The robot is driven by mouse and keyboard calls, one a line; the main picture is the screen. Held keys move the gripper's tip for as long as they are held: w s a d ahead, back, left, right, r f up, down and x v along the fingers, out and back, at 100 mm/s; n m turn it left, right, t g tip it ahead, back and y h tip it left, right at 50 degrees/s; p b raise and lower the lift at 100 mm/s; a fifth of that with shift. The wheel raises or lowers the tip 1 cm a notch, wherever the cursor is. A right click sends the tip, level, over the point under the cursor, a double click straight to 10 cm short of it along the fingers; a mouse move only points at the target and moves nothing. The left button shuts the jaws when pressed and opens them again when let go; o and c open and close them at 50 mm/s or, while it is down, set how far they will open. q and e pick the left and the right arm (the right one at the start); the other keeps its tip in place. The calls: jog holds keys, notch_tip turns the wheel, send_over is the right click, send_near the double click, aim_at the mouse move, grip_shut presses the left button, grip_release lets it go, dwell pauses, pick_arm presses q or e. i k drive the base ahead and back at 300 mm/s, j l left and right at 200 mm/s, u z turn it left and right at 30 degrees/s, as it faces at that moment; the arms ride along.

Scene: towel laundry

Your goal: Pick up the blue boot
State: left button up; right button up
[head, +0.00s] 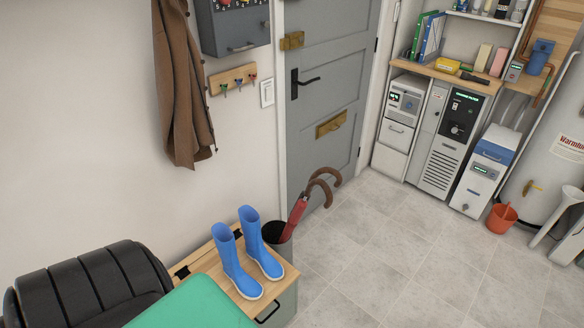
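Two blue boots with pale soles stand upright side by side on a wooden-topped bench (286,272) at the lower middle of the head view. The left boot (232,264) is nearer to me, and the right boot (258,245) is a little farther back. Their toes point toward the lower right. Neither of my grippers shows in the head view, and nothing touches the boots from above.
A dark umbrella stand (277,239) with umbrellas is just behind the boots. A green surface (195,306) and a black ribbed object (90,285) fill the lower left. A brown coat (180,90) hangs on the wall. The tiled floor (385,245) to the right is clear.

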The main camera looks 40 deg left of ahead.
aim_at(249, 219)
jog(key=i+u, duration=0.45)
jog(key=i+l+u, duration=0.25)
jog(key=u, duration=0.2)
jog(key=i+l+u, duration=0.35)
jog(key=u, duration=0.15)
